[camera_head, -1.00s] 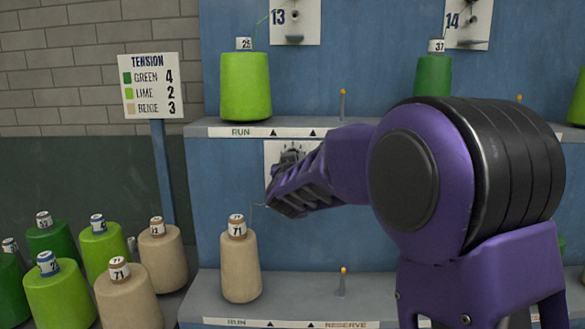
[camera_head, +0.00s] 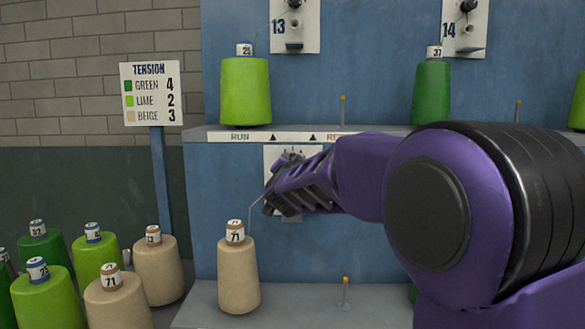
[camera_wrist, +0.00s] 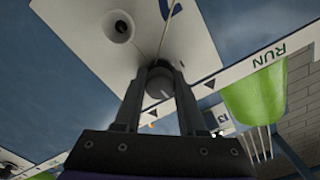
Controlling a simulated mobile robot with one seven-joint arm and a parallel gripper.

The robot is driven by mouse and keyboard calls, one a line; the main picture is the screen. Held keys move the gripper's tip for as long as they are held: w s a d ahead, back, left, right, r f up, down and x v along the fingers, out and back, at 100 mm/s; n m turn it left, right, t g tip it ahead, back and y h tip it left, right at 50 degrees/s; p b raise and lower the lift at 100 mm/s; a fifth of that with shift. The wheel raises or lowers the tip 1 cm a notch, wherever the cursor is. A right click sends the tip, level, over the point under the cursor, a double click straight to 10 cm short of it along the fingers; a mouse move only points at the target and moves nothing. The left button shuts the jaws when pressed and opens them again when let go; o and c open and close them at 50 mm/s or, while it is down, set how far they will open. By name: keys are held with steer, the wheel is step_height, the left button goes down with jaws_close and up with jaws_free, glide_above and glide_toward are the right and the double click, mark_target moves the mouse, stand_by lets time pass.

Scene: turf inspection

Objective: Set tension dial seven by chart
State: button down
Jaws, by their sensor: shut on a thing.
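The tension chart (camera_head: 153,94) on a blue post reads green 4, lime 2, beige 3. A white dial plate (camera_head: 277,155) is on the blue machine front, above a beige cone (camera_head: 239,275) labelled 71. My gripper (camera_head: 280,185) is in front of this plate and hides much of it. In the wrist view my gripper (camera_wrist: 160,88) is shut on a round grey knob (camera_wrist: 159,80) at the white plate (camera_wrist: 85,30). The dial's number and setting cannot be read.
Plates 13 (camera_head: 294,22) and 14 (camera_head: 465,25) are above, by a lime cone (camera_head: 246,92) and a green cone (camera_head: 431,92). A ledge (camera_head: 200,134) runs above my gripper. Several loose cones (camera_head: 158,272) stand at lower left. An empty peg (camera_head: 345,292) stands right of cone 71.

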steer(key=shift+m, duration=0.6)
steer(key=shift+c, duration=2.4)
jaws_free()
steer(key=shift+s, duration=0.1)
